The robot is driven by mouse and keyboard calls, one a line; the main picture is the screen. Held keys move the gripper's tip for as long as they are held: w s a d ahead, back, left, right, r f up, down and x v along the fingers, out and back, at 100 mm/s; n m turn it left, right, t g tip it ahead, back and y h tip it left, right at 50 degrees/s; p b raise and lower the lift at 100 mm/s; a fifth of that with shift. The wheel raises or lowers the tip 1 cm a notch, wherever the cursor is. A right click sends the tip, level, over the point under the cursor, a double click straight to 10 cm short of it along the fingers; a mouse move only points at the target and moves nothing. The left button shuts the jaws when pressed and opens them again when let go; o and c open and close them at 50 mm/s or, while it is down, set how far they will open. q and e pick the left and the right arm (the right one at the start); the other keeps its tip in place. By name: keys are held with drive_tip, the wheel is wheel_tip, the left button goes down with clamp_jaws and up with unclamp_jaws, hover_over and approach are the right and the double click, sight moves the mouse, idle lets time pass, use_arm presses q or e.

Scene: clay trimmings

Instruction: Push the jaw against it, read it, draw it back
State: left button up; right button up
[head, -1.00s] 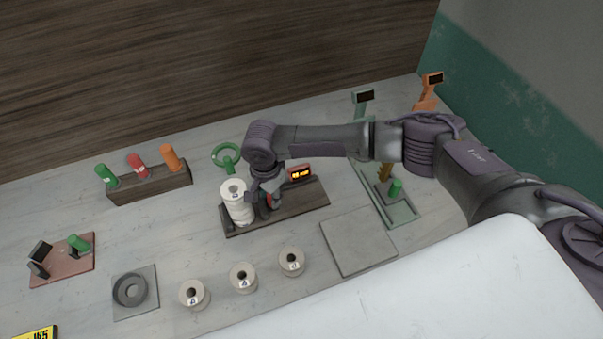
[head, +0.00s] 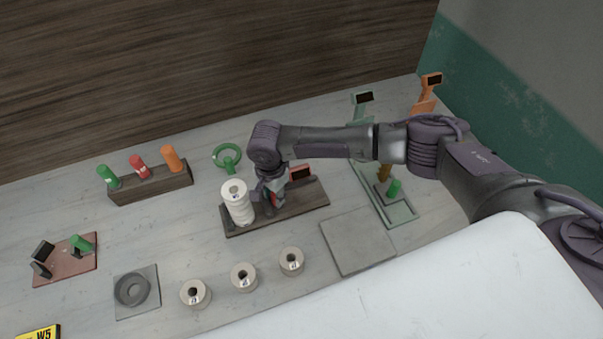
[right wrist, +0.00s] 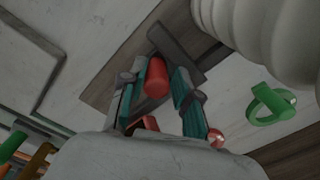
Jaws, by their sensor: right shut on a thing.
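A dark wooden gauge base (head: 308,207) lies on the table, with a small red-framed display (head: 301,173) at its back; the display is dark. A white ribbed clay piece (head: 238,203) stands upright at the base's left end. My right gripper (head: 272,199) is over the base, just right of the white piece. In the right wrist view its teal-padded fingers (right wrist: 160,92) are shut on a red handle (right wrist: 157,78). The white piece (right wrist: 270,40) fills the upper right there. The jaw's face is mostly hidden by my gripper, so its gap to the piece is unclear. My left gripper is not in view.
Three tan spools (head: 243,277) stand in front of the base, with a grey square plate (head: 357,241) to their right. A green ring (head: 227,156) is behind the white piece. A rack with coloured handles (head: 150,184) stands left. A green-based gauge (head: 402,212) is right.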

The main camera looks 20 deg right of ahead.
drive_tip(key=shift+s+d+f, duration=0.45)
drive_tip(key=shift+d+f, duration=0.15)
drive_tip(key=shift+f, duration=0.05)
drive_tip(key=o, duration=1.9)
drive_tip(key=shift+w, duration=0.3)
drive_tip(key=shift+r, duration=0.1)
drive_tip(key=shift+a+r+p, duration=0.1)
drive_tip(key=shift+r+p, duration=0.05)
drive_tip(key=shift+p, duration=0.15)
drive_tip(key=shift+r+p, duration=0.25)
drive_tip(key=shift+p, duration=0.05)
wheel_tip(320, 180, up, 4)
drive_tip(key=p, duration=0.5)
drive_tip(key=shift+r, duration=0.2)
drive_tip(key=shift+r+p, duration=0.5)
drive_tip(key=shift+r, duration=0.55)
